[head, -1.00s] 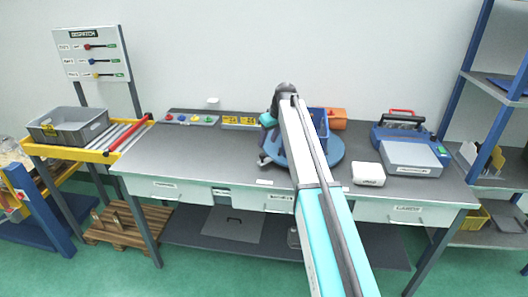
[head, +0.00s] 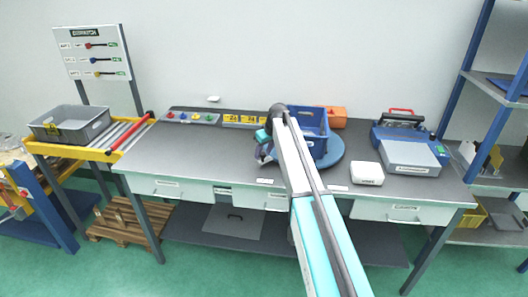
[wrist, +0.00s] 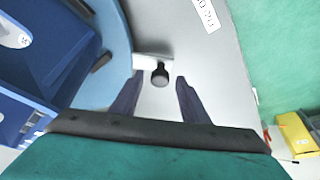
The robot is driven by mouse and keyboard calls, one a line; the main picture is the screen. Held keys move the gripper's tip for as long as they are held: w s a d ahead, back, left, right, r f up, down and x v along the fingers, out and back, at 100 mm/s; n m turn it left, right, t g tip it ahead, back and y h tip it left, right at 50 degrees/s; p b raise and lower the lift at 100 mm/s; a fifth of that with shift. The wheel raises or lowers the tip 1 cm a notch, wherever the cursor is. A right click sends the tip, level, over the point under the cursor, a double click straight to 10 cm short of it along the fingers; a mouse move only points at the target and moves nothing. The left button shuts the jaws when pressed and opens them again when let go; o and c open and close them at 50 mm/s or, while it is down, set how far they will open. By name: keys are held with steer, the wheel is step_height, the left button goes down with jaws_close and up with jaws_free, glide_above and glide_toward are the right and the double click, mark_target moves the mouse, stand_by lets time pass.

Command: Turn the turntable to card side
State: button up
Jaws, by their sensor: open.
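The turntable (head: 333,157) is a round blue disc on the grey workbench, partly hidden by my arm. A blue crate (head: 314,122) sits on it. In the wrist view the disc's curved light blue rim (wrist: 117,70) and the crate (wrist: 38,60) are at left. A dark round knob (wrist: 160,75) on a pale bracket stands beside the rim. My gripper (wrist: 158,92) is open, with the knob ahead between its two dark fingers; I cannot tell if they touch it. In the head view my gripper (head: 264,153) is at the disc's left edge.
A white box (head: 367,173) and a blue device (head: 408,150) stand right of the turntable. An orange box (head: 337,117) is behind it. Colored buttons (head: 191,117) and yellow number plates (head: 244,121) line the back. The bench's left part is clear.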

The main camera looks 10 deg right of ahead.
jaws_close()
steer(key=shift+s+a, duration=0.15)
